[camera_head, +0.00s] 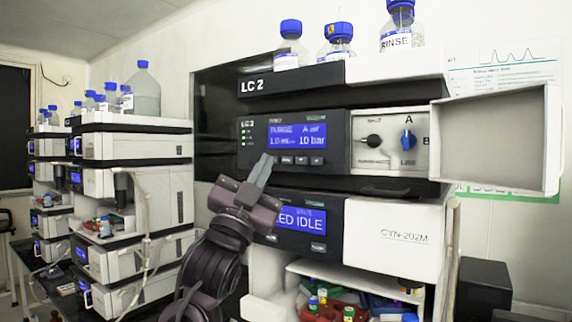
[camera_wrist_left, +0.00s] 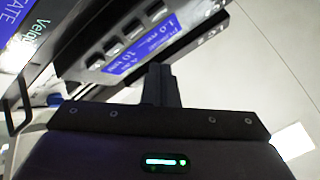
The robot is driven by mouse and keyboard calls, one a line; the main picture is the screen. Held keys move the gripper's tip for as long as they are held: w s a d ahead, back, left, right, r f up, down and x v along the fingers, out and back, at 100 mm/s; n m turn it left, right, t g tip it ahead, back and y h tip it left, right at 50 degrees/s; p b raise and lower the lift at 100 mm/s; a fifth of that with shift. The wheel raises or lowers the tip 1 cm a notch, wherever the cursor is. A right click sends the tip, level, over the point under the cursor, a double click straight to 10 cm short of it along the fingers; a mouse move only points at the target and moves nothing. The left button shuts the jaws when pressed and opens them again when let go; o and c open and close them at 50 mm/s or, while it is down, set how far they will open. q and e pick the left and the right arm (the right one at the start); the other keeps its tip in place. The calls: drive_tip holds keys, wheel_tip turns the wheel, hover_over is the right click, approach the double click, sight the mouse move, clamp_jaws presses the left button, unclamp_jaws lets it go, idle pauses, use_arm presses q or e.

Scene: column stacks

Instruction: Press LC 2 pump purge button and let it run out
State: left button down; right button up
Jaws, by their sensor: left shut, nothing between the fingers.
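The LC 2 stack stands at centre right, its top tray (camera_head: 300,80) labelled "LC 2". Below it is the pump module (camera_head: 252,143) with a lit blue display (camera_head: 297,134) reading "PURGE" and "10 bar". A row of small buttons (camera_head: 302,160) sits under the display; the same row shows in the left wrist view (camera_wrist_left: 125,33). My left gripper (camera_head: 264,168) is shut and empty. Its fingertips are at the left end of the button row and hide part of it; I cannot tell whether they touch. The fingers also show in the wrist view (camera_wrist_left: 161,84). My right gripper is not in view.
A valve panel with a blue knob (camera_head: 408,140) is right of the pump, beside an open white door (camera_head: 500,140). Bottles (camera_head: 291,45) stand on top. The module below (camera_head: 300,222) shows "IDLE". Another instrument stack (camera_head: 135,150) stands at left.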

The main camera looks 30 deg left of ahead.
use_arm(q)
drive_tip(key=shift+s+a, duration=0.1)
drive_tip(key=shift+s, duration=0.95)
